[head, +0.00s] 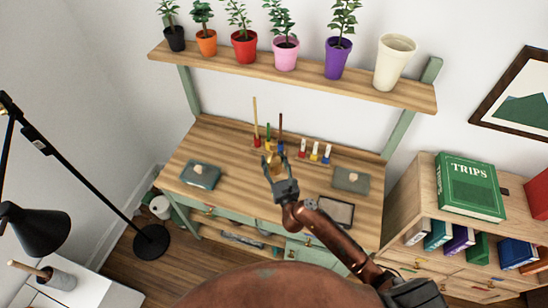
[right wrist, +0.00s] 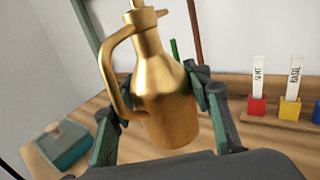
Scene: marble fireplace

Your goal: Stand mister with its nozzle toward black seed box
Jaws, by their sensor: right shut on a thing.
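The gold mister (right wrist: 165,85) is upright with a slight tilt between the fingers of my right gripper (right wrist: 160,108), which is shut on it. Its handle is at picture left, and a short nozzle at the top points right; the top is cut off. In the head view, the mister (head: 277,158) is small and partly hidden by my right gripper (head: 273,168), over the middle of the desk. A teal lidded box (head: 200,174) is left of it, and a dark grey-green box (head: 350,180) is at right. Neither looks clearly black. My left gripper is not in view.
Coloured label blocks (head: 314,152) and several upright sticks (head: 268,130) stand at the back of the wooden desk (head: 226,150). A dark-framed tray (head: 337,212) lies at front right. Potted plants line the shelf (head: 310,78) above. Desk surface between the boxes is mostly free.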

